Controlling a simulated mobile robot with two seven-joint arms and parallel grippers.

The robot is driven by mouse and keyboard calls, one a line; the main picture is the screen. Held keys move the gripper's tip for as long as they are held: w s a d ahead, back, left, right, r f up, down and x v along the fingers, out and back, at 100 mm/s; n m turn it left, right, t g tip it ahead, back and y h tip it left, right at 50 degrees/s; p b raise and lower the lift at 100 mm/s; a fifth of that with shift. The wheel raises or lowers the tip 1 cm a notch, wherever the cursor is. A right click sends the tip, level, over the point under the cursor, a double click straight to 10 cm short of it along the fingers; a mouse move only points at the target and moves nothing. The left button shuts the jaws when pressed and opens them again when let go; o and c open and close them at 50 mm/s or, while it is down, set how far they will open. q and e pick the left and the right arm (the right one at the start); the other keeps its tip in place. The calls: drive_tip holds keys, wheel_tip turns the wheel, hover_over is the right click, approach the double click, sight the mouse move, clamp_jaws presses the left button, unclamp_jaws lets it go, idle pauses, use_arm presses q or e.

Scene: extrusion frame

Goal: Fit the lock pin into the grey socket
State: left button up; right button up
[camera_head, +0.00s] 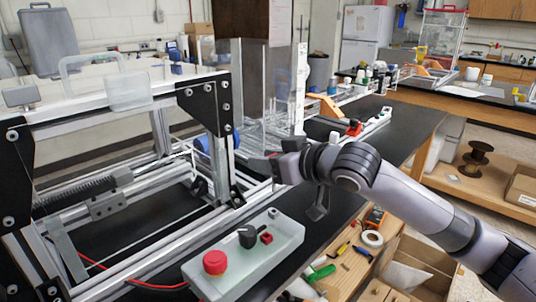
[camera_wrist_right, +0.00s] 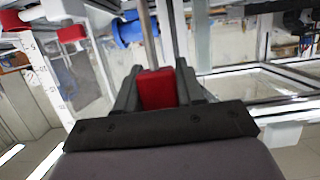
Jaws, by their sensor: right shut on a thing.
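My right gripper (camera_head: 272,162) reaches in from the right, beside the right end of the extrusion frame (camera_head: 150,95). In the right wrist view, its dark fingers (camera_wrist_right: 157,92) are shut on a red block-like handle (camera_wrist_right: 158,88). A thin metal rod (camera_wrist_right: 147,35) shows above the handle; this looks like the lock pin, held clear of the frame as far as I can see. In the head view the pin is too small and hidden to make out. I cannot clearly pick out the grey socket in either view. My left gripper is not in view.
A control box (camera_head: 245,262) with a red button and black knob stands in front. A white upright scale (camera_head: 299,90) rises behind the right gripper. A blue cylinder (camera_wrist_right: 128,31) is close by in the wrist view. The dark bench (camera_head: 415,118) holds small parts.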

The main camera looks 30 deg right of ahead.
drive_tip(key=shift+f+b, duration=0.9)
drive_tip(key=shift+f, duration=1.1)
drive_tip(key=shift+p, duration=0.6)
drive_tip(key=shift+r+p, duration=0.1)
drive_tip(key=shift+p, duration=0.55)
drive_tip(key=shift+f+b, duration=0.75)
drive_tip(key=shift+f, duration=0.65)
drive_tip(key=o, duration=1.1)
drive_tip(key=v, duration=0.6)
drive_tip(key=shift+b, duration=0.35)
drive_tip(key=shift+s+d+r, duration=0.2)
drive_tip(key=shift+s+r, duration=0.05)
drive_tip(key=shift+s, duration=0.3)
